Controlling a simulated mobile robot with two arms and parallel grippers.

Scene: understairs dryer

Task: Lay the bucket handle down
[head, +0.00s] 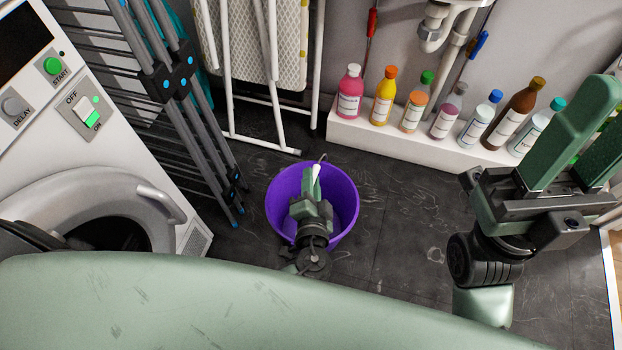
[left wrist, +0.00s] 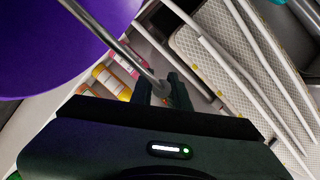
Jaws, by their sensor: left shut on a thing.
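The purple bucket (head: 348,205) stands on the dark floor in the middle of the head view. My left gripper (head: 314,178) is over the bucket, shut on its handle, with a pale piece of the handle (head: 317,172) showing at the fingertips. In the left wrist view the handle is a thin metal rod (left wrist: 112,42) running from the upper left to my left fingers (left wrist: 170,92). The purple bucket wall (left wrist: 50,40) fills the upper left there. My arm hides part of the bucket. My right gripper (head: 592,135) is raised at the right, open and empty.
A white washer or dryer (head: 90,185) stands at the left, beside a folded grey rack (head: 185,95). A white-framed ironing board (head: 265,45) leans behind the bucket. Several bottles stand on a white ledge (head: 400,142). The floor right of the bucket is clear.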

